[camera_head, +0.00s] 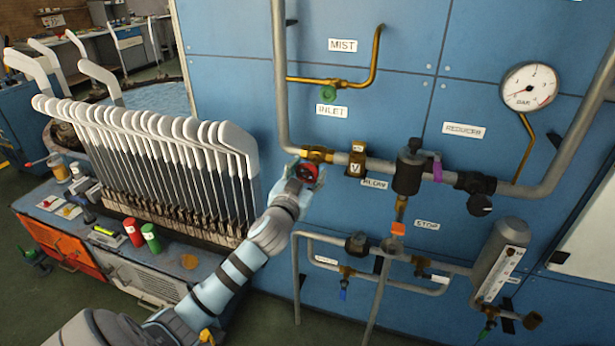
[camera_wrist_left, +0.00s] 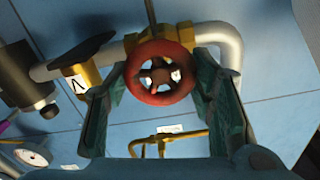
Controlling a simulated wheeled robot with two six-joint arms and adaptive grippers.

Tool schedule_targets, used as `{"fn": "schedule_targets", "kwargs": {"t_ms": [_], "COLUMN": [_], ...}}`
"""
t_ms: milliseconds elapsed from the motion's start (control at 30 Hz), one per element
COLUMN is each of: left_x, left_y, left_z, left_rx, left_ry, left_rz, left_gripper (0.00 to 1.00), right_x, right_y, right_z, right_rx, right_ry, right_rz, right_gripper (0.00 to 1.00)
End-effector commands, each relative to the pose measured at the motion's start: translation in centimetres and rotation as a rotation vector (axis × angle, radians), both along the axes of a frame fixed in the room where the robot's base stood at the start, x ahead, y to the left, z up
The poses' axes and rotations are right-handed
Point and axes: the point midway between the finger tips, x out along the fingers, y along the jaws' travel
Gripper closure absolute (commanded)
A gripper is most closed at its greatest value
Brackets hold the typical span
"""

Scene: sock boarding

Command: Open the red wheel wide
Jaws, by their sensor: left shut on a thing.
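The red wheel (camera_head: 308,173) sits on a brass valve (camera_head: 317,154) in the grey pipe on the blue panel. My left gripper (camera_head: 301,170) is at the wheel in the head view. In the wrist view its two dark green fingers (camera_wrist_left: 160,85) stand on either side of the rim, shut on it. The finger contact at the back of the rim is partly hidden. My right gripper is in neither view.
A brass block marked V (camera_head: 357,160) and a dark reducer (camera_head: 408,172) sit right of the wheel on the same pipe. A green inlet knob (camera_head: 327,94) is above. A rack of grey-white sock boards (camera_head: 170,150) stands close on the left. A pressure gauge (camera_head: 530,87) is at upper right.

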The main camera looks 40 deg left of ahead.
Motion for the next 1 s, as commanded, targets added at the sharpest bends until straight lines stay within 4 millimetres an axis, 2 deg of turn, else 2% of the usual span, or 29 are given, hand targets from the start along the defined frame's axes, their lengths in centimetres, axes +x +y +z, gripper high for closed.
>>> {"fn": "schedule_targets", "kwargs": {"t_ms": [1000], "left_x": [-0.1], "left_y": [0.4], "left_z": [-0.2], "left_rx": [-0.907], "left_ry": [-0.318], "left_rz": [-0.001], "left_gripper": [0.78], "right_x": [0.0], "right_y": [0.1], "right_z": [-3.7], "right_rx": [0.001], "right_ry": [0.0], "right_rz": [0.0], "right_gripper": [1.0]}}
